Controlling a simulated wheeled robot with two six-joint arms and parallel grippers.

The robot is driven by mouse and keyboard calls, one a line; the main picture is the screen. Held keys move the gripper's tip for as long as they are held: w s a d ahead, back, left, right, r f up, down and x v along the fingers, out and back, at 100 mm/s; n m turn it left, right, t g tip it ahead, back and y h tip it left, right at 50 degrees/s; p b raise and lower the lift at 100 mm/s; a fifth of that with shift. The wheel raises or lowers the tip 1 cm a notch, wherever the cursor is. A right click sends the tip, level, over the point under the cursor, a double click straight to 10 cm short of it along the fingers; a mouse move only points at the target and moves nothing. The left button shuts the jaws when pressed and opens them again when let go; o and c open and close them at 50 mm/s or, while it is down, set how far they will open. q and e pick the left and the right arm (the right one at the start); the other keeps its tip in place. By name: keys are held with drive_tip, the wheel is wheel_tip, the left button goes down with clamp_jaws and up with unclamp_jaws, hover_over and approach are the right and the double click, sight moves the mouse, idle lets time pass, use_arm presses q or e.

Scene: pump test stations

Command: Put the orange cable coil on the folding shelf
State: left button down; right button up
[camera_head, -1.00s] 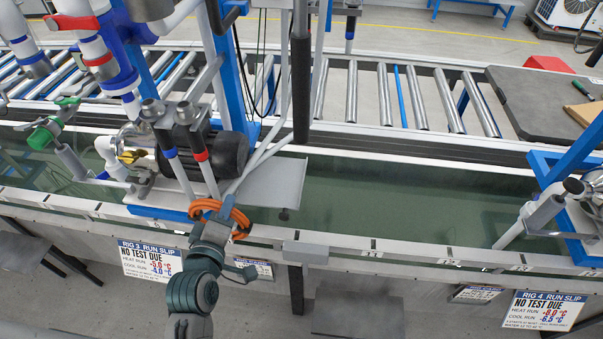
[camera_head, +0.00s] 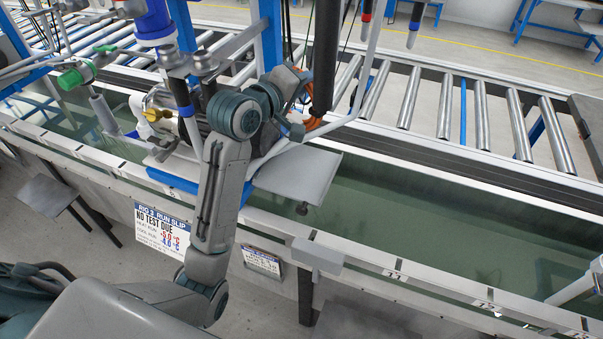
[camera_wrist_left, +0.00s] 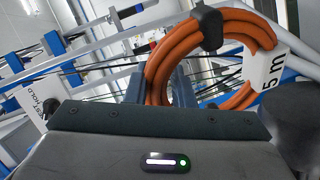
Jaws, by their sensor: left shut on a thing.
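The orange cable coil (camera_head: 322,128) is held up by my left gripper (camera_head: 293,108), beside the black hose of the rig. My wrist hides most of the coil in the head view. In the left wrist view the coil (camera_wrist_left: 160,62) stands on edge between the fingers, with a black tie and a white "5 m" tag. The left gripper is shut on it. The folding shelf (camera_head: 300,172), a flat grey plate, sticks out from the rig over the tank, below and in front of the coil. Its visible top is bare. My right gripper is not in view.
The black hanging hose (camera_head: 325,55) and a grey pipe (camera_head: 352,100) stand close to the coil. The pump rig with its valves (camera_head: 160,115) is to the left. The green water tank (camera_head: 400,215) lies open to the right, with a roller conveyor (camera_head: 444,105) behind.

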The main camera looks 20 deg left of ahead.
use_arm(q)
wheel_tip(320, 180, down, 18)
drive_tip(key=c, duration=1.4)
unclamp_jaws()
drive_tip(key=shift+o, duration=0.8)
drive_tip(key=shift+r, duration=0.1)
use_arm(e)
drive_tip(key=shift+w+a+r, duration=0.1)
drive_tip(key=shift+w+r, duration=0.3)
